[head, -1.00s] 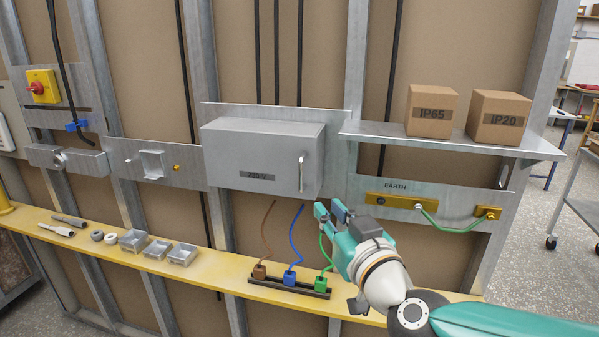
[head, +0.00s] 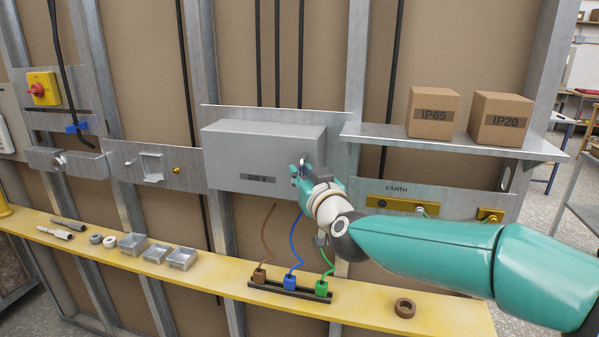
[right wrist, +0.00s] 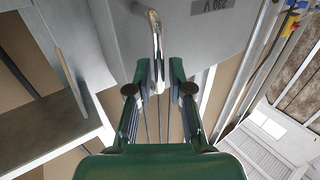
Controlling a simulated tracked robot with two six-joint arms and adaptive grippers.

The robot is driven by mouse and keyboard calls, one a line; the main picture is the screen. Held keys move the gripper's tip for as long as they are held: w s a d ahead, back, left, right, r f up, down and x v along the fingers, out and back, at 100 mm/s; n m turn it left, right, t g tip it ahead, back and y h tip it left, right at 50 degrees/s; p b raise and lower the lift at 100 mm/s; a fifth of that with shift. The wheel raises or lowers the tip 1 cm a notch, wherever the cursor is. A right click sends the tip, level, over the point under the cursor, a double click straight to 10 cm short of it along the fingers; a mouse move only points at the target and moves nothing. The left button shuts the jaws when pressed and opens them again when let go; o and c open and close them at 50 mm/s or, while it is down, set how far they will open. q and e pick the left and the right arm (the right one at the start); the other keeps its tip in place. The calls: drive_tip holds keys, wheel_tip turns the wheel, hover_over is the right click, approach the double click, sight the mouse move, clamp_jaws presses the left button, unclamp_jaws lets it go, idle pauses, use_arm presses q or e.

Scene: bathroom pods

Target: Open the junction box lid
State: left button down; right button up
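The junction box (head: 262,150) is a grey metal box marked 230 V on a wall plate, and its lid is shut. Its bright bar handle, at the lid's right side, is mostly hidden by my right gripper (head: 299,172) in the head view. In the right wrist view the handle (right wrist: 156,40) runs down between the two fingertips of the right gripper (right wrist: 160,72). The fingers stand apart on both sides of it, with gaps showing. The box front also shows there (right wrist: 195,40). My left gripper is not in view.
A shelf (head: 455,146) to the right of the box carries cartons marked IP65 (head: 432,112) and IP20 (head: 499,118). Below it is the earth bar (head: 398,203). The yellow ledge (head: 225,282) holds coloured wires, small metal boxes and a brown ring (head: 405,308).

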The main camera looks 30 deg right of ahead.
drive_tip(key=shift+w+d, duration=0.15)
drive_tip(key=shift+w, duration=0.3)
clamp_jaws()
